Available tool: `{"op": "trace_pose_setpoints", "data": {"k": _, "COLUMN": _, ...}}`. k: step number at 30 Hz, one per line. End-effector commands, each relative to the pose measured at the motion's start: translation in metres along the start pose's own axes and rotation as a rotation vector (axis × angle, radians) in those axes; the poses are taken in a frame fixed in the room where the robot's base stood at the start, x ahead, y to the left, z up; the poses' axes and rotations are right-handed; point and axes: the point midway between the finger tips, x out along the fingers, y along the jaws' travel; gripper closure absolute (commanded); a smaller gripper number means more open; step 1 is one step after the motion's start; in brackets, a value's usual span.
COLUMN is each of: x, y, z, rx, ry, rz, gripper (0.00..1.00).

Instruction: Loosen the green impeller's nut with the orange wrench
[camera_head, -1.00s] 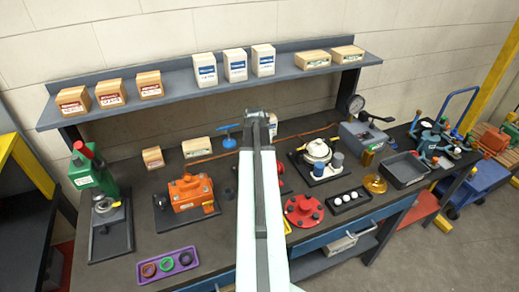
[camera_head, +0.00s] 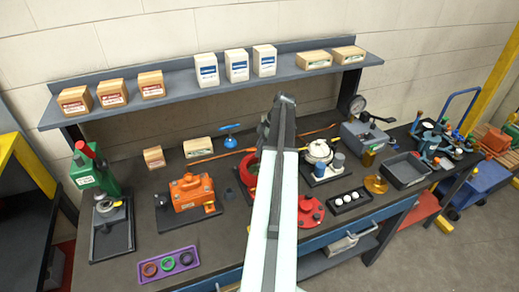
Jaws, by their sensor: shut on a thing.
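My pale arm reaches up the middle of the view. My gripper (camera_head: 264,131) is the dark end beside the arm's tip, over the back of the bench; its fingertips are mostly hidden. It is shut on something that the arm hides. A thin orange bar (camera_head: 216,155) lies left of the arm and another orange length (camera_head: 319,130) shows to its right. I cannot tell whether they are one piece or which is the wrench. A red round housing (camera_head: 246,170) is partly hidden behind the arm. I cannot make out the green impeller or its nut.
An orange motor (camera_head: 190,192), a green press (camera_head: 96,175) and a purple tray (camera_head: 167,264) stand left. A red flanged disc (camera_head: 311,211), a white-topped unit (camera_head: 319,152) and a grey bin (camera_head: 406,170) are right. A shelf (camera_head: 215,89) with boxes runs behind the arm.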

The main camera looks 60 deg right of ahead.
Motion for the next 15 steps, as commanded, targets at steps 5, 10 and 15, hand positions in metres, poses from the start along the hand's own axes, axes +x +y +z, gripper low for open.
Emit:
{"op": "trace_pose_setpoints", "data": {"k": 5, "x": -0.0013, "y": 0.0021, "z": 0.0004, "rx": -0.377, "ry": -0.004, "rz": -0.163, "gripper": 1.0}}
{"op": "trace_pose_setpoints", "data": {"k": 10, "x": -0.0014, "y": -0.0034, "z": 0.0013, "rx": -0.466, "ry": -0.005, "rz": -0.197, "gripper": 1.0}}
{"op": "trace_pose_setpoints", "data": {"k": 15, "x": -0.0022, "y": -0.0023, "z": 0.0004, "rx": -0.388, "ry": -0.001, "rz": -0.161, "gripper": 1.0}}
